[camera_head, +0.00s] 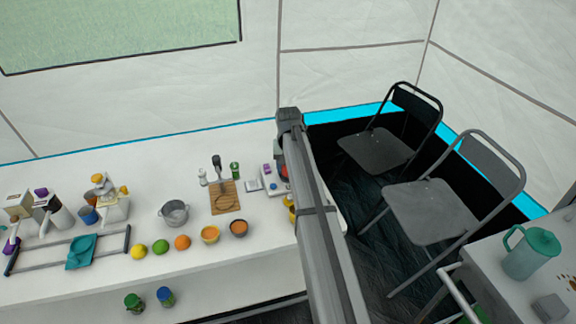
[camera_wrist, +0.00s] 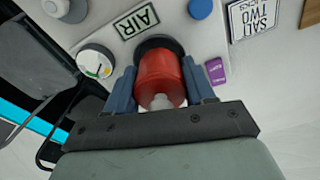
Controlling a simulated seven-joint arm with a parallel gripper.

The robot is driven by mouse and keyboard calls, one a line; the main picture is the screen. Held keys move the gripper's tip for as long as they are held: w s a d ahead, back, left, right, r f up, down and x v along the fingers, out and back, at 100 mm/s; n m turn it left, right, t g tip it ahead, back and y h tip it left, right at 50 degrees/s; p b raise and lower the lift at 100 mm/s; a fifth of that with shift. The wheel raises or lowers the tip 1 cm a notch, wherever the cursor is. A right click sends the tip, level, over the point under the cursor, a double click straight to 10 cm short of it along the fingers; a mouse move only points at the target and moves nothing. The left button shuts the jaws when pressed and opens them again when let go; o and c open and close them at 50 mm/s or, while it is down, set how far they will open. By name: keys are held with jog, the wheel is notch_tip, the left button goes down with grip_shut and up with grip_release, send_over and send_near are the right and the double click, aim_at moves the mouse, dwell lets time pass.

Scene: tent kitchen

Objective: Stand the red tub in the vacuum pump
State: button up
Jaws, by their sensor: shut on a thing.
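The red tub (camera_wrist: 162,78) is between the two blue fingers of my gripper (camera_wrist: 160,70), which is shut on it. In the wrist view its far end overlaps a dark round opening (camera_wrist: 157,42) in the pale face of the vacuum pump (camera_wrist: 190,40). I cannot tell how far the tub is inside the opening. In the head view the pump (camera_head: 270,184) stands near the right end of the white counter. My arm hides much of it, and only a bit of the red tub (camera_head: 284,172) shows beside my arm.
The pump carries a dial (camera_wrist: 97,63), an AIR label (camera_wrist: 137,20), a blue knob (camera_wrist: 200,8) and a purple piece (camera_wrist: 215,70). Left of it are a wooden board (camera_head: 226,198), bowls, fruit and a grey pot (camera_head: 174,213). Folding chairs (camera_head: 430,205) stand to the right.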

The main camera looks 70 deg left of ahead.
jog(key=shift+f, duration=0.5)
jog(key=o, duration=0.5)
jog(key=shift+s+d+r, duration=0.1)
jog(key=shift+d+r, duration=0.1)
jog(key=shift+r, duration=1.65)
jog(key=shift+d+r, duration=0.15)
jog(key=shift+r, duration=1.65)
jog(key=shift+s+d+r, duration=0.1)
jog(key=shift+d+r, duration=0.1)
jog(key=shift+r, duration=1.65)
